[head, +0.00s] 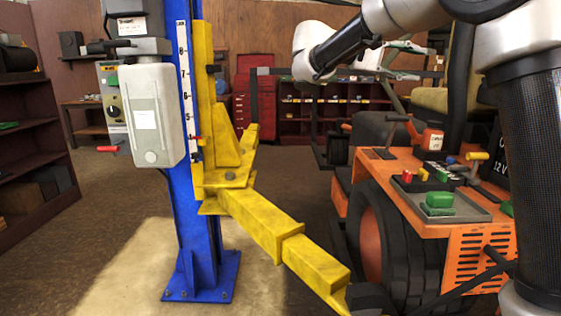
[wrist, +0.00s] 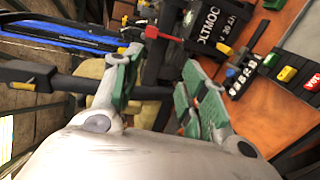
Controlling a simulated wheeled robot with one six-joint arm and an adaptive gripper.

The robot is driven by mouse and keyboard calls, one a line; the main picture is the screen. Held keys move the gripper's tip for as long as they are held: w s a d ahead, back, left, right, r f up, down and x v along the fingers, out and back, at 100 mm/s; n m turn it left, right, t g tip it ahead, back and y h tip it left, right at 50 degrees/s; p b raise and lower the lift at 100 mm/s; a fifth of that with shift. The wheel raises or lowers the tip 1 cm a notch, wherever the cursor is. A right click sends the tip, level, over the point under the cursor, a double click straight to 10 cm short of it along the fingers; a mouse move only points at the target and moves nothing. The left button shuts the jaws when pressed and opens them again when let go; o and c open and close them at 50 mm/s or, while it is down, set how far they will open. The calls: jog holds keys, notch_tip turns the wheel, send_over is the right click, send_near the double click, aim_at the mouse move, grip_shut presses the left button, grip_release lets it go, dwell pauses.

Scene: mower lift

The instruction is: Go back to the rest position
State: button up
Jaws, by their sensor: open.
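In the wrist view my gripper (wrist: 165,68) shows two grey fingers with green pads, spread apart. Nothing is held between them. My arm is bent and spans the right side of the head view.
A blue lift post (head: 200,240) stands left of centre, with a yellow lift arm (head: 262,225) reaching toward the mower's wheel. A grey tray (head: 470,208) with a green block (head: 440,200) sits on the mower. Open floor lies at the left.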

jog(key=s+d+f+n+y, duration=0.1)
jog(key=s+d+f+y, duration=0.4)
jog(key=s, duration=0.3)
jog(key=s+d+f+y, duration=0.4)
jog(key=s+d+f, duration=0.2)
jog(key=s+f, duration=0.15)
jog(key=s+a+f+m+t+y, duration=0.1)
jog(key=s+a+f+t+y, duration=0.3)
jog(key=s+f+y, duration=0.3)
jog(key=s+a+f, duration=0.1)
jog(key=s+f, duration=0.3)
jog(key=s, duration=0.1)
jog(key=shift+s+a+f, duration=0.35)
jog(key=shift+f, duration=0.05)
